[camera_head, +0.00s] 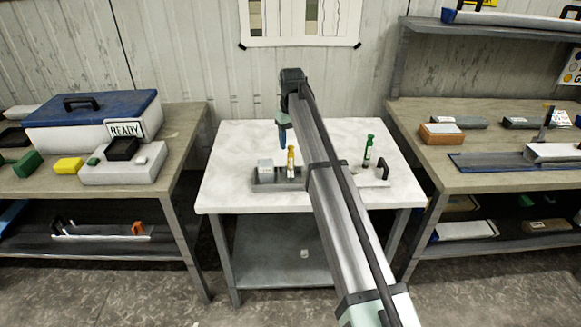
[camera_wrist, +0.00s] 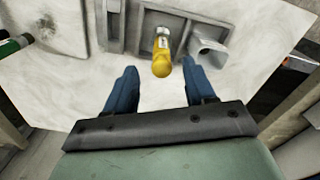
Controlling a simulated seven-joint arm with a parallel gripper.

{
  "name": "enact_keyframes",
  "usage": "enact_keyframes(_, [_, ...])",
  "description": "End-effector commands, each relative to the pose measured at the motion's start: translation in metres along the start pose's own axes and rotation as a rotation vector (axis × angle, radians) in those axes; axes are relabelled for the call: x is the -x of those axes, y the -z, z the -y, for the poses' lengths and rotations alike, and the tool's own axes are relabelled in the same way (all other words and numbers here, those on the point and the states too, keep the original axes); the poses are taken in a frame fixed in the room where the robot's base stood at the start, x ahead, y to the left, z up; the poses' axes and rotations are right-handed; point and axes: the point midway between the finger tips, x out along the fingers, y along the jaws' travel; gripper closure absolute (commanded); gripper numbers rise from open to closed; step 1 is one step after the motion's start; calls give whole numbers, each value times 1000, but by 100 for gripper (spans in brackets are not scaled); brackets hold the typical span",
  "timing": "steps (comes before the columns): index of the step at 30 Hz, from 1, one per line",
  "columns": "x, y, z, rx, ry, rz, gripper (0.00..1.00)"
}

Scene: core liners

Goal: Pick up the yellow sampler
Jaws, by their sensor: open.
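The yellow sampler (camera_head: 291,157) stands upright in a compartment of a grey tray (camera_head: 266,186) on the white middle table. In the wrist view the yellow sampler (camera_wrist: 162,66) shows its rounded yellow end, with a pale section beyond it. My gripper (camera_head: 283,142) has blue fingers and is above and beside the sampler in the head view. In the wrist view my gripper (camera_wrist: 159,68) is open, with the sampler's end showing between the fingertips. I cannot tell whether either finger touches it. My arm hides the tray's right part in the head view.
A green sampler (camera_head: 367,152) stands on a white plate with a black handle (camera_head: 385,169), right of my arm. The table's left and front (camera_head: 225,160) are clear. Cluttered benches flank the table.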

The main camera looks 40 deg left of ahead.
Motion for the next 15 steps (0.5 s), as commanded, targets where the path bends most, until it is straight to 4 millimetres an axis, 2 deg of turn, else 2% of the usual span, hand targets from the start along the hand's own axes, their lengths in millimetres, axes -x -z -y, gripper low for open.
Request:
enact_keyframes(5, [-14,0,1,0,0,0,46])
enact_keyframes(12, [-45,1,2,0,0,0,46])
enact_keyframes(15, [-50,1,2,0,0,-1,46])
